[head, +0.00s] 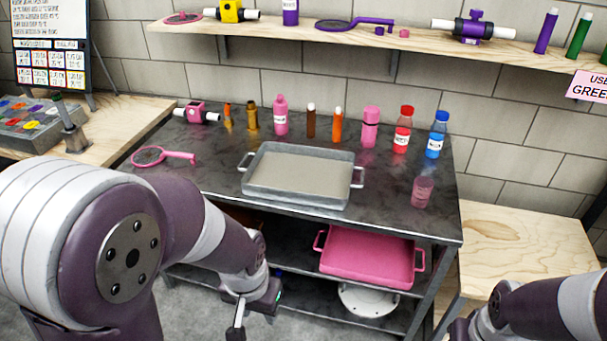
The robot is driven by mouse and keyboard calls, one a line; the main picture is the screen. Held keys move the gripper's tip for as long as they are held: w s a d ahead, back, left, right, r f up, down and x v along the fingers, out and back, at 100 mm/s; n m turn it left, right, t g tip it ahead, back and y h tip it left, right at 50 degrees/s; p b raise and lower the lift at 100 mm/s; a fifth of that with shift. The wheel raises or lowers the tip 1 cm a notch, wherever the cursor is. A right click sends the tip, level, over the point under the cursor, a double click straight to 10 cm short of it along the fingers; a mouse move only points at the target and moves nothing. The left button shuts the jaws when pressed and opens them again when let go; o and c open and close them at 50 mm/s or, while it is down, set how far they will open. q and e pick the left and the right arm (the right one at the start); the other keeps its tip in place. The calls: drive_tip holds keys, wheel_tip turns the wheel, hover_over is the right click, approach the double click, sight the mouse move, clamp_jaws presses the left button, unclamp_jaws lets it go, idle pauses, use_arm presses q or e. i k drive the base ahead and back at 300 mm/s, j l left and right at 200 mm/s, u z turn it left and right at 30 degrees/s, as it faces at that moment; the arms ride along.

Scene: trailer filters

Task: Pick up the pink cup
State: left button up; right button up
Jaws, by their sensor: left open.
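The pink cup (422,191) looks translucent and stands at the right end of the dark table, apart from the other items. My left gripper (243,314) is open in front of the table at the bottom of the view, below the tabletop and well to the left of the cup. Part of its fingers is cut off or hard to see. My right arm shows at the bottom right corner, but its gripper is out of view.
A grey metal tray (297,204) lies mid-table, left of the cup. Several bottles, including a red one (402,130) and a blue one (436,137), stand behind. A pink tray (369,258) sits on the lower shelf. Table around the cup is clear.

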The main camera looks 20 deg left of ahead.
sight(422, 191)
drive_tip(key=i+j, duration=0.2)
drive_tip(key=i, duration=0.2)
drive_tip(key=i+j, duration=0.2)
drive_tip(key=i, duration=0.2)
drive_tip(key=l+z, duration=0.05)
